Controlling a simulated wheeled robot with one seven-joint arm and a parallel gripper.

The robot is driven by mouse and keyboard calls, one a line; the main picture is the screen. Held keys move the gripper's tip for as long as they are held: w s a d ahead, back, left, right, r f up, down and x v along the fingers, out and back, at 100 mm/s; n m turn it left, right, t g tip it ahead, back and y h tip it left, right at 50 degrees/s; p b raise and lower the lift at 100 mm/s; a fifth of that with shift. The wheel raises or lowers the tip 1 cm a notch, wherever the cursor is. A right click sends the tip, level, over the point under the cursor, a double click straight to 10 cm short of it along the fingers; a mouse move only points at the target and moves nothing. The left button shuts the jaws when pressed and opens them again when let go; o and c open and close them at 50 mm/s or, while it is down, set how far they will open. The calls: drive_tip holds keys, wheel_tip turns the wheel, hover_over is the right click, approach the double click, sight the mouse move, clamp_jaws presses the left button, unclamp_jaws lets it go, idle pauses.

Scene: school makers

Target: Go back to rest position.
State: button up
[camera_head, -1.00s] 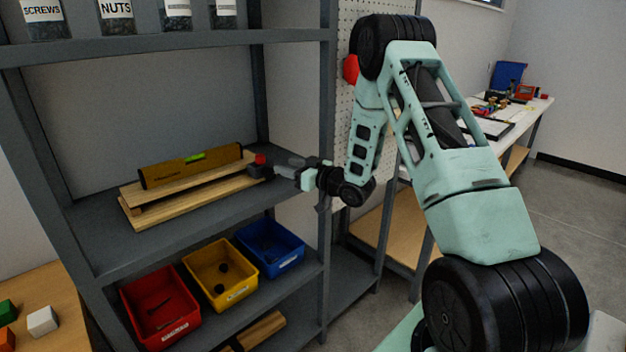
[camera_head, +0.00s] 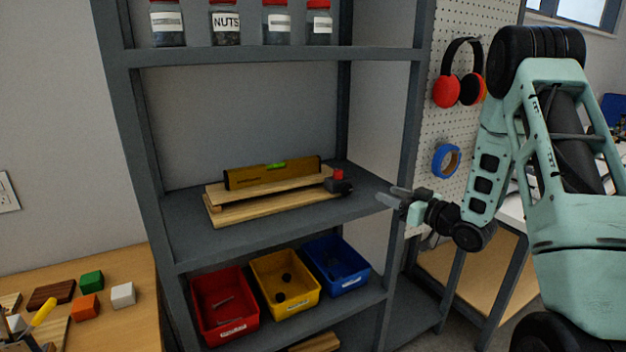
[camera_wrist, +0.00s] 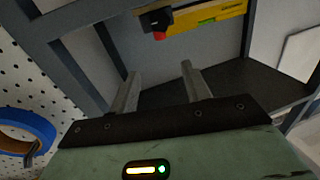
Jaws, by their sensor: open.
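My gripper (camera_head: 391,196) is open and empty in the head view, just in front of the right end of the grey shelf (camera_head: 240,241). The wrist view shows its two fingers (camera_wrist: 162,88) apart with nothing between them. On that shelf, wooden boards (camera_head: 260,208) are stacked with a yellow spirit level (camera_head: 272,174) on top. A small black thing with a red top (camera_head: 338,182) sits at the right end of the boards, apart from my gripper. It also shows in the wrist view (camera_wrist: 159,22).
Red (camera_head: 226,317), yellow (camera_head: 289,290) and blue (camera_head: 338,266) bins stand on the lower shelf. Jars stand on the top shelf. A pegboard (camera_head: 447,122) with red earmuffs (camera_head: 446,91) and blue tape (camera_head: 437,161) is close behind my arm. A table with blocks (camera_head: 123,295) is at left.

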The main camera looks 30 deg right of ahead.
drive_tip(key=w+a+n+g, duration=0.1)
drive_tip(key=w+a+g, duration=0.3)
drive_tip(key=a, duration=0.9)
drive_tip(key=s+a+n+g+h, duration=0.15)
drive_tip(key=s+a+g, duration=0.45)
drive_tip(key=a, duration=0.7)
drive_tip(key=s+a+r+n+g+h, duration=0.1)
drive_tip(key=s+a+g, duration=0.2)
drive_tip(key=s, duration=1.1)
drive_tip(key=s+a+r+n+g+h, duration=0.1)
drive_tip(key=s+a+g, duration=0.3)
drive_tip(key=s, duration=1.1)
drive_tip(key=a, duration=0.3)
drive_tip(key=shift+s+a+n, duration=0.3)
drive_tip(key=shift+a+n, duration=0.05)
drive_tip(key=shift+a, duration=0.05)
